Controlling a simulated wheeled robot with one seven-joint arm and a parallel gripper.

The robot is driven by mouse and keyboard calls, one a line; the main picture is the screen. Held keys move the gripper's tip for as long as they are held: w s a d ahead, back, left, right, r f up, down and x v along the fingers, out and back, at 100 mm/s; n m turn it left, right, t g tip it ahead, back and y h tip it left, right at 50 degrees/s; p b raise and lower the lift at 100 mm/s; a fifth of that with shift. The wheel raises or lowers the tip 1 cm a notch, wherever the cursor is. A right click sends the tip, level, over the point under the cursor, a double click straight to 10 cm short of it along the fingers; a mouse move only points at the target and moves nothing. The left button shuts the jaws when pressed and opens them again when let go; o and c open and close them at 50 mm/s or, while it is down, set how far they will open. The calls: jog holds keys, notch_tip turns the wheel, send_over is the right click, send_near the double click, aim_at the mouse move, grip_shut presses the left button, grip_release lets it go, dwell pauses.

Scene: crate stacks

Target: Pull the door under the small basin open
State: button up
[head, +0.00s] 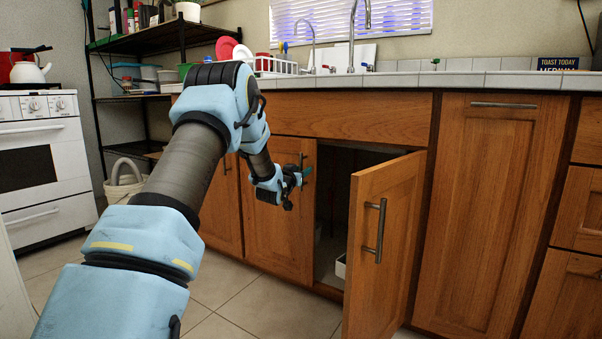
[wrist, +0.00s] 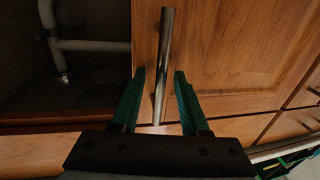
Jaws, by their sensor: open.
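The cabinet under the sink has two wooden doors. The right door (head: 385,245) stands swung open, with its metal bar handle (head: 379,230) facing outward. The left door (head: 272,225) looks closed; it fills the middle and right of the wrist view (wrist: 235,50). My gripper (head: 304,174) is at this left door, near its upper right edge. In the wrist view my gripper (wrist: 159,73) is open, with its green fingers on either side of the left door's bar handle (wrist: 165,45). No grip on the handle shows. My wrist partly hides the handle in the head view.
The dark cabinet interior holds white pipes (wrist: 90,46) and a small white box (head: 340,267). The countertop (head: 400,80) with taps (head: 352,40) runs above. A tall cabinet door (head: 485,210) is at right, a white stove (head: 45,160) at far left. Tiled floor (head: 265,310) is clear in front.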

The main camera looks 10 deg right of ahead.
jog(key=shift+c, duration=0.4)
grip_shut()
dwell(0.9)
